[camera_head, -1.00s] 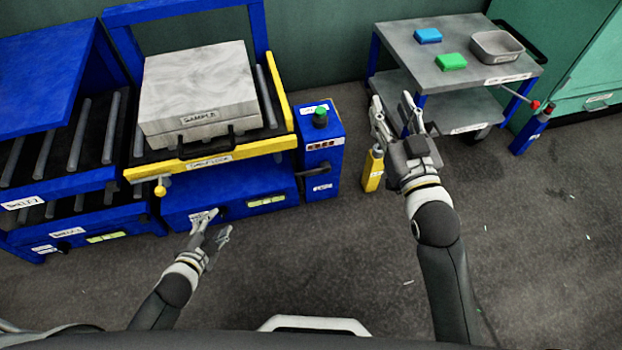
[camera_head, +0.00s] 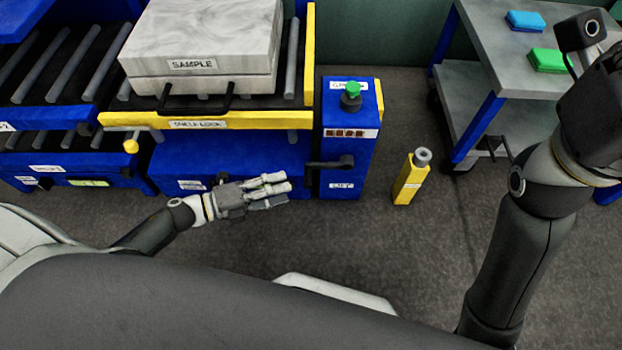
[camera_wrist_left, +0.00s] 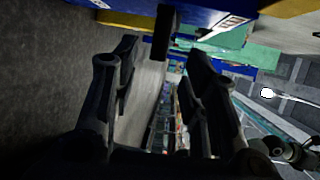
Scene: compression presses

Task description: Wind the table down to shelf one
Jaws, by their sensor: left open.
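The lift table (camera_head: 240,119) has a yellow front edge and carries a grey block (camera_head: 205,50) marked SAMPLE. It stands level with the upper shelf rollers at the left. A black crank handle (camera_head: 332,163) sticks out of the blue column (camera_head: 345,125), above a LIFT label. My left gripper (camera_head: 288,190) is open and empty, just left of and below the handle. In the left wrist view, a dark bar that looks like the handle (camera_wrist_left: 163,32) shows beyond the open fingers (camera_wrist_left: 160,58), apart from them. My right gripper (camera_head: 590,70) is at the right edge, its fingers mostly hidden.
A grey cart (camera_head: 490,50) with blue legs holds a blue block (camera_head: 525,21) and a green block (camera_head: 547,60). A yellow knob (camera_head: 131,146) hangs at the table's left front. Floor before the column is free.

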